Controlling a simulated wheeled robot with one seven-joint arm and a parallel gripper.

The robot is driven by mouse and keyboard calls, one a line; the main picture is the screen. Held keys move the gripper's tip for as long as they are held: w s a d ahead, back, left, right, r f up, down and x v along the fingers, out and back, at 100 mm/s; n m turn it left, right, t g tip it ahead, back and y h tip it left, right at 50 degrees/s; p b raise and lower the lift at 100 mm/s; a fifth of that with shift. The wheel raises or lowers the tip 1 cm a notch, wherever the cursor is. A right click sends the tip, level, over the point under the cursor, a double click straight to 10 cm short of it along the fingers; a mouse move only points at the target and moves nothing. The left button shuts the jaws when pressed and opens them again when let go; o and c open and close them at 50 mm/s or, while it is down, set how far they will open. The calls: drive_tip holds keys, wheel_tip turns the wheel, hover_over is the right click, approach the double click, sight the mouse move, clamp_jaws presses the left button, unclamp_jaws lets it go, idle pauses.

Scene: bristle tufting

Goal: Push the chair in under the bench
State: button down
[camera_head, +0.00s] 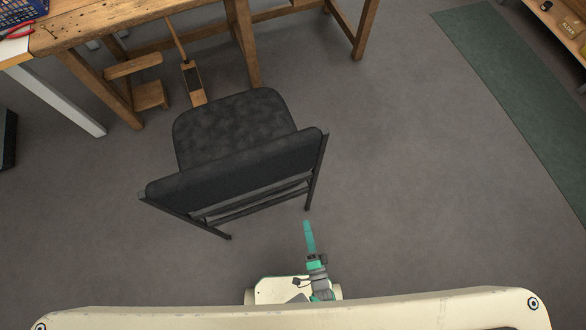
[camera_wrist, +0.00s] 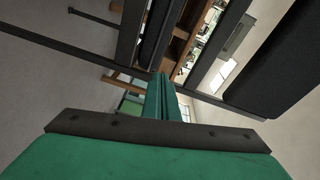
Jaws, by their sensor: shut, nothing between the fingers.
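A black chair (camera_head: 235,125) with a dark padded seat and a backrest (camera_head: 240,170) on a metal frame stands in front of the wooden bench (camera_head: 175,18). Its backrest faces me, and its seat points toward the bench, slightly turned. The front of the seat is close to a bench leg. My gripper (camera_head: 308,230) is shut and empty, just behind the chair's right rear leg, with a gap of floor visible between them. In the wrist view, the shut green fingers (camera_wrist: 165,98) point at the chair's dark frame bars (camera_wrist: 130,35); contact there cannot be told.
A blue crate (camera_head: 22,10) and red-handled tool sit on the bench. A green mat (camera_head: 510,85) lies at right. Floor right of the chair is clear.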

wheel_tip(320, 180, down, 3)
drive_tip(key=w+m, duration=0.2)
approach(291, 187)
drive_tip(key=w+d, duration=0.2)
drive_tip(key=w, duration=0.1)
drive_tip(key=shift+w+a+f, duration=0.25)
drive_tip(key=shift+w+a, duration=0.85)
drive_tip(key=shift+w, duration=0.1)
drive_tip(key=shift+w+a, duration=0.3)
drive_tip(key=shift+a, duration=0.1)
